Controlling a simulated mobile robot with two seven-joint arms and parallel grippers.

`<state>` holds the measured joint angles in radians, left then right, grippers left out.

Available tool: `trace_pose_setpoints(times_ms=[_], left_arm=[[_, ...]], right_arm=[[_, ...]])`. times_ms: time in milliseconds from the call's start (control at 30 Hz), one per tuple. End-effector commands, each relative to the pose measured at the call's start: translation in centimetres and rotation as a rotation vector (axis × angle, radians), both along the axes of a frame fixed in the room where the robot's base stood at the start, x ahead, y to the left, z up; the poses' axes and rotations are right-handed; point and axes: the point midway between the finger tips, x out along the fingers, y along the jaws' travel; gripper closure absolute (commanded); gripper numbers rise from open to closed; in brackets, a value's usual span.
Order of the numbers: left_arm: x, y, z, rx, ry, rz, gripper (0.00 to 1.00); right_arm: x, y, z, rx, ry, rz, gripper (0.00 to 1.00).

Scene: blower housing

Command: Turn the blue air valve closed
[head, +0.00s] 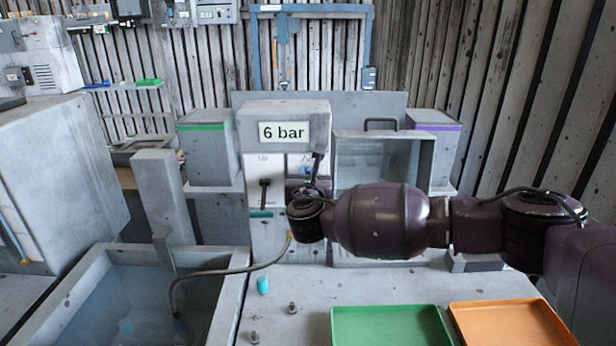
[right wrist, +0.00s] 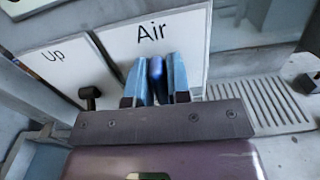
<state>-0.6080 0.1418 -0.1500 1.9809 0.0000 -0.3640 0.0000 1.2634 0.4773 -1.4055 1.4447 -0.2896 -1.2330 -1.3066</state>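The blue air valve (right wrist: 156,80) is a dark blue handle in front of a white plate marked "Air" (right wrist: 151,32) in the right wrist view. It points nearly upright in that picture. My right gripper (right wrist: 157,78) has its two light blue fingers on either side of the handle, close against it, and looks shut on it. In the head view, a small blue patch of the valve (head: 307,171) shows beside my right gripper (head: 316,165), and my wrist hides most of it. My left gripper is in neither view.
A black lever (head: 265,194) stands left of the valve, below the "6 bar" sign (head: 283,132). A glass-fronted box (head: 384,157) is behind my right arm. Green (head: 390,328) and orange (head: 512,325) trays and a cyan cylinder (head: 263,285) are on the bench. A water basin (head: 235,290) lies left.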

Motion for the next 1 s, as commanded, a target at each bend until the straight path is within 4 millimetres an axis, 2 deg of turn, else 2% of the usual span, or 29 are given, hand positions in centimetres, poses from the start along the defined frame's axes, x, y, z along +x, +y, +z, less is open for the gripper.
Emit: trace_pose_setpoints(times_ms=[33, 100, 533, 1000], left_arm=[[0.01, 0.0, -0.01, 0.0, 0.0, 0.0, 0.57], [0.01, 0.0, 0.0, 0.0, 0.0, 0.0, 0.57], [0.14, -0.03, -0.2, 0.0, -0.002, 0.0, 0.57], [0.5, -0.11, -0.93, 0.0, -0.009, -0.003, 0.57]], right_arm=[[-0.01, 0.0, -0.01, 0.0, 0.0, 0.0, 0.9], [-0.01, -0.01, -0.01, 0.0, 0.0, 0.0, 1.0], [-0.03, -0.14, -0.21, 0.065, 0.003, -0.001, 1.0], [-0.07, -0.65, -0.54, 0.445, 0.004, -0.002, 1.0]])
